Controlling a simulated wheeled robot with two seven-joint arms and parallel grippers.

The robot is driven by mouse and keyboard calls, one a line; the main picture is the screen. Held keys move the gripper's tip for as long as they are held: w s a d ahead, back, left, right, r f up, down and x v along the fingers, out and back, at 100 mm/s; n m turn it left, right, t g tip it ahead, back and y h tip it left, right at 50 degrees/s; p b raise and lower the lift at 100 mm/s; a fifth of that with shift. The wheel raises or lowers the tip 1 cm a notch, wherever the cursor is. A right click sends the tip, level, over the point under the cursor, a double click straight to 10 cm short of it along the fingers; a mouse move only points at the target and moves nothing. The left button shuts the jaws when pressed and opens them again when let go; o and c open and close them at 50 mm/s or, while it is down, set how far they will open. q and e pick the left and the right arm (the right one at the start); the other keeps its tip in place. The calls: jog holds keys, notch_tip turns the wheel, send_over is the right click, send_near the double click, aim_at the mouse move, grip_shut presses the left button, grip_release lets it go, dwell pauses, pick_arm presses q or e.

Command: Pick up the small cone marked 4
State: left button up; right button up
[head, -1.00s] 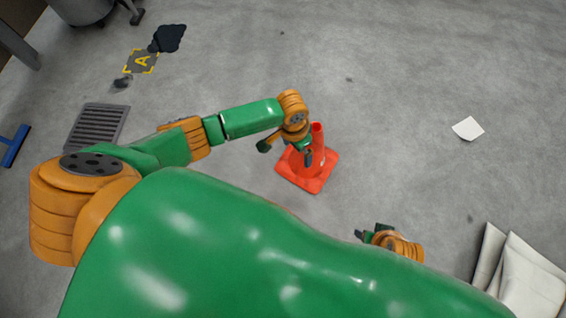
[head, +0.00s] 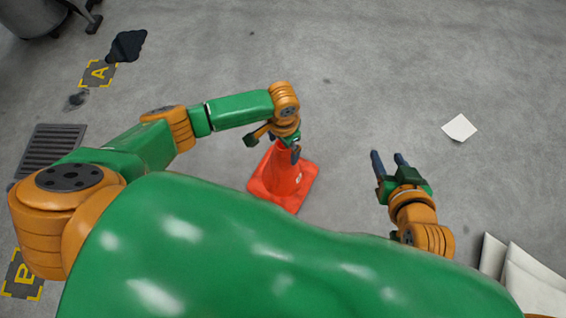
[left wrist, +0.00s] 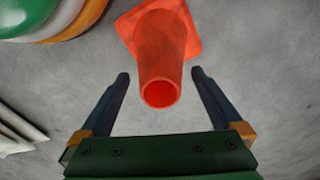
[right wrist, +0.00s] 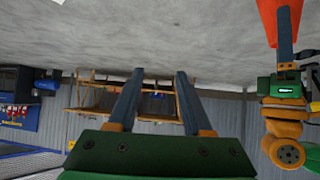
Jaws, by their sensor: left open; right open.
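An orange-red cone (head: 284,182) stands upright on the floor. In the left wrist view the cone's open tip (left wrist: 160,93) lies between the two spread fingers (left wrist: 160,75), with a gap on each side. My right gripper (head: 388,155) is open and empty, to the right of the cone. The right wrist view shows part of the cone (right wrist: 278,15) beside a left gripper finger.
A white paper (head: 460,127) lies on the floor at right, and pale folded sheets (head: 525,275) at bottom right. Floor behind the cone is clear.

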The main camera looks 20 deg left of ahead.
pick_arm(q)
notch_tip(320, 180, down, 2)
jog(key=shift+f+b, duration=0.1)
jog(key=shift+b, duration=0.5)
grip_shut()
pick_arm(e)
jog(key=w+a+r+t+y, duration=0.1)
jog(key=w+r+t, duration=0.3)
jog(key=r, duration=0.4)
jog(key=shift+w+a+r+t+y, duration=0.2)
jog(key=shift+a+r+t+y, duration=0.25)
jog(key=shift+t, duration=0.35)
